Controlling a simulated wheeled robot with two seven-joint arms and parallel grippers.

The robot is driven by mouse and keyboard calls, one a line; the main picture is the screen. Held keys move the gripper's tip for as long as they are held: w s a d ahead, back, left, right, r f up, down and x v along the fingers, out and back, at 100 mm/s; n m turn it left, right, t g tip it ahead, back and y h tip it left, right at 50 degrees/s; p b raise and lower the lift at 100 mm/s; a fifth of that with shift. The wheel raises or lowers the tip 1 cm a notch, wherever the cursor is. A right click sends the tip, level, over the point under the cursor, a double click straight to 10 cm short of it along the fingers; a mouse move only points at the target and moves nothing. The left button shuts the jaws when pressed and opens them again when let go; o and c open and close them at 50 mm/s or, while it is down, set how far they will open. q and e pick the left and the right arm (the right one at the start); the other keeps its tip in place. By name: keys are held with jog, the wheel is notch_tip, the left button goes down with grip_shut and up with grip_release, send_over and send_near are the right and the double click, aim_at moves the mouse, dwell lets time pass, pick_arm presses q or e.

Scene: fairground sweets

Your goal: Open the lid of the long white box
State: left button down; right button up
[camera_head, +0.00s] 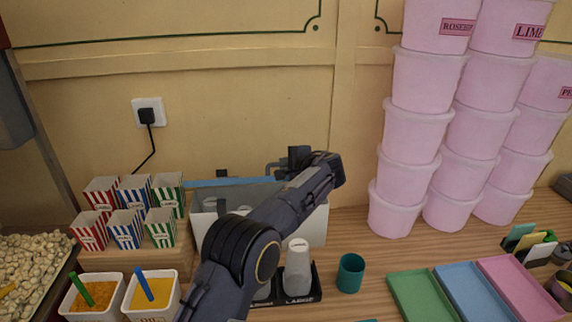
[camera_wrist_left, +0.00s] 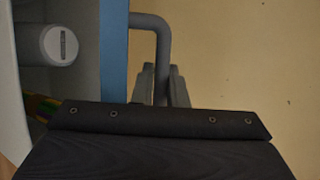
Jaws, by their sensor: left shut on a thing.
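The long white box (camera_head: 208,224) stands against the back wall in the head view, partly hidden by my left arm. Its lid, with a blue edge strip (camera_head: 228,182), looks raised, with a grey panel below the strip; I cannot tell the exact angle. A grey bar handle (camera_wrist_left: 152,20) joins the blue strip (camera_wrist_left: 114,50) in the left wrist view. My left gripper (camera_head: 296,161) reaches over the box's right part. Its fingers (camera_wrist_left: 162,88) are shut on the handle in the left wrist view. My right gripper is not in view.
Striped popcorn cartons (camera_head: 127,228) stand left of the box. A pale capped container (camera_head: 298,262) in a black holder and a teal cup (camera_head: 350,273) stand in front. Stacked pink tubs (camera_head: 411,145) are at right. Coloured trays (camera_head: 466,290) lie at the front right.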

pick_arm(q)
jog(key=c, duration=1.7)
grip_release()
jog(key=shift+s, duration=0.1)
jog(key=shift+c, duration=0.2)
jog(key=shift+s+d+r, duration=0.1)
jog(key=shift+s+d, duration=0.1)
jog(key=shift+d, duration=0.05)
jog(key=b+v, duration=0.3)
jog(key=v, duration=0.4)
jog(key=shift+s, duration=0.1)
